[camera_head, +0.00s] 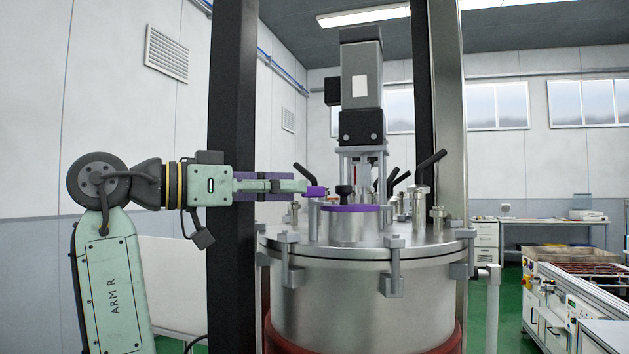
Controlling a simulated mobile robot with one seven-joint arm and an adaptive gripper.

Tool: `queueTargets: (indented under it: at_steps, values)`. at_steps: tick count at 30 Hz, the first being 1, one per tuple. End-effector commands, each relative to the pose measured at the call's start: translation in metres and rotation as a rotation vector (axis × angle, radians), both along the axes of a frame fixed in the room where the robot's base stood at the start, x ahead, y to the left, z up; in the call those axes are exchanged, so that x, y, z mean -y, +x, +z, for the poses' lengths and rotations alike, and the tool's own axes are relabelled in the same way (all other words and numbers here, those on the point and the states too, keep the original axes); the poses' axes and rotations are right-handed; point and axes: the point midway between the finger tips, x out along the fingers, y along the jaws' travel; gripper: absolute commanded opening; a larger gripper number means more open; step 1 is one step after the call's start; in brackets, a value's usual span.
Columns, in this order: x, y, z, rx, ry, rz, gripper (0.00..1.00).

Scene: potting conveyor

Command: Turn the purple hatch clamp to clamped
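A small purple piece (317,191), which looks like the hatch clamp's handle, sits at the left of the small round hatch (350,225) on the vessel lid. The hatch has a purple ring around its top and a black knob (344,191). My gripper (304,188) reaches in level from the left, its fingertips at the purple piece and seeming to touch or overlap it. I cannot tell whether the fingers are closed around it. The clamp's lower part is partly hidden among the lid fittings, and its exact angle is unclear.
The steel vessel (340,310) has several edge clamps around its lid (430,248). Black-handled levers (431,160) stand on the lid to the right. A motor unit (361,85) rises behind the hatch. A dark post (233,120) stands close behind my gripper.

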Motion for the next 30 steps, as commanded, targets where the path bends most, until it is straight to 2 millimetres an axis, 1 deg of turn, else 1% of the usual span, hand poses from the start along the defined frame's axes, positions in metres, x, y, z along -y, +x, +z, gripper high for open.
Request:
queueTargets:
  at_steps: [1,3,9,13,21,30]
  values:
    - [0.009,0.005,0.003,0.000,0.000,-0.001,0.29]
    - [0.020,0.010,0.002,-0.001,0.000,-0.002,0.29]
    - [0.041,0.021,0.001,-0.001,0.000,0.000,0.29]
    - [0.047,0.024,0.001,0.000,-0.002,0.001,0.29]
    - [0.047,0.024,0.000,0.001,-0.002,0.001,0.28]
    - [0.047,0.024,0.000,0.000,-0.001,0.001,0.09]
